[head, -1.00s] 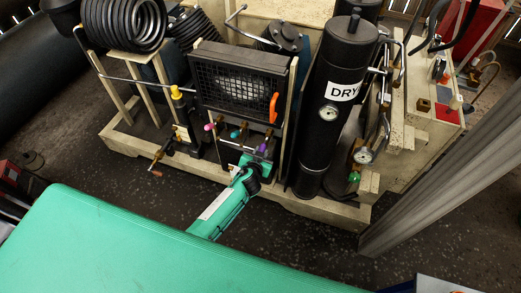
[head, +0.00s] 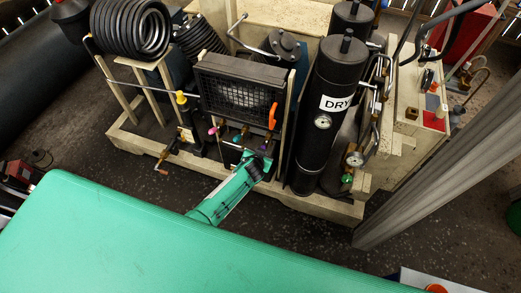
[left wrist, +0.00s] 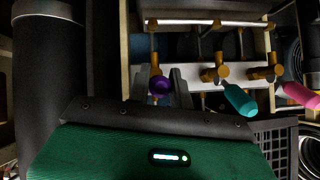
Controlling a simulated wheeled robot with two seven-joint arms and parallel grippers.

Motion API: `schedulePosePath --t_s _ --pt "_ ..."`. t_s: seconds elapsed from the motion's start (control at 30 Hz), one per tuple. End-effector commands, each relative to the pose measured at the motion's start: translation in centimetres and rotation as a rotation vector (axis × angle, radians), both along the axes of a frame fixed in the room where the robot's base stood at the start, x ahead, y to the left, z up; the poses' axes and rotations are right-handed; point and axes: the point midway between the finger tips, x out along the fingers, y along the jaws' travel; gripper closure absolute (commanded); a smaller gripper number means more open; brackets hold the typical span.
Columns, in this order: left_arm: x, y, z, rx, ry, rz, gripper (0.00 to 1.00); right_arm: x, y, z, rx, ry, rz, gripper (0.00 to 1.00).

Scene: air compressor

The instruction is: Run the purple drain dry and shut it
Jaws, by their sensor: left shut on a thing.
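The purple drain handle (left wrist: 160,85) shows end-on between the two fingers in the left wrist view, in front of a pale panel with brass valve fittings. My left gripper (left wrist: 162,88) is shut on it. In the head view my left gripper (head: 262,160) reaches the row of drains below the black grille, and the purple handle is mostly hidden there. The drain's outlet and any flow from it cannot be made out. My right gripper is in neither current view.
A teal handle (left wrist: 238,100) and a pink handle (left wrist: 300,95) sit close to the right of the purple one in the wrist view. The black DRY tower (head: 325,130) stands right of my gripper. A grey post (head: 420,150) rises further right.

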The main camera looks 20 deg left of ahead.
Motion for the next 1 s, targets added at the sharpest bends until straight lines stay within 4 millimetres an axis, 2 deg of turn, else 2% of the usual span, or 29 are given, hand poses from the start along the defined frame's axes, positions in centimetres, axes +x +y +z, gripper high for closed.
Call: schedulePosePath --t_s 0.03,0.4,0.7,1.0 --pt "0.1 0.0 1.0 0.002 0.023 0.0 1.0 0.0 0.0 1.6 0.0 0.0 0.0 0.64" --pt "0.4 -0.1 2.2 0.007 0.223 0.001 1.0 0.0 0.0 6.2 0.0 0.0 0.0 0.64" --pt "0.9 -0.1 2.9 0.013 0.393 0.001 1.0 0.0 0.0 8.2 0.0 0.0 -0.001 0.64" --pt "1.2 -0.1 3.2 0.017 0.497 0.0 1.0 0.0 0.0 8.8 0.0 0.0 -0.001 0.64"
